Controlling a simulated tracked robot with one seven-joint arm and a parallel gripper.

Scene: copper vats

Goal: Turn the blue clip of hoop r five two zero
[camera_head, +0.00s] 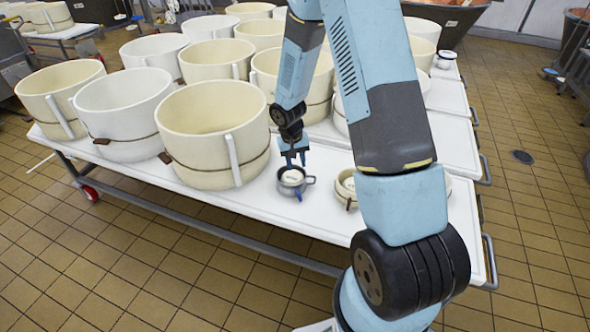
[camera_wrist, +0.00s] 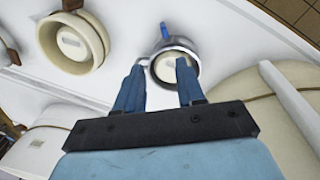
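A small grey metal hoop (camera_head: 283,187) sits on the white table around a pale disc (camera_head: 293,176), just below my gripper. A blue clip (camera_head: 298,197) sticks out from its near side. In the wrist view the hoop (camera_wrist: 190,45) is beyond my fingers, and its blue clip (camera_wrist: 164,31) points to the top, on the side away from them. My gripper (camera_head: 292,156) points down over the hoop. In the wrist view my gripper (camera_wrist: 160,65) has its fingers apart with nothing held between them. The right finger covers part of the disc. Any number on the hoop is unreadable.
A small cream hoop with a brown clip (camera_head: 346,190) sits to the right, partly behind my arm. Large cream hoops (camera_head: 212,135) crowd the table to the left and behind. The white table (camera_head: 240,203) has a bare strip along its near edge.

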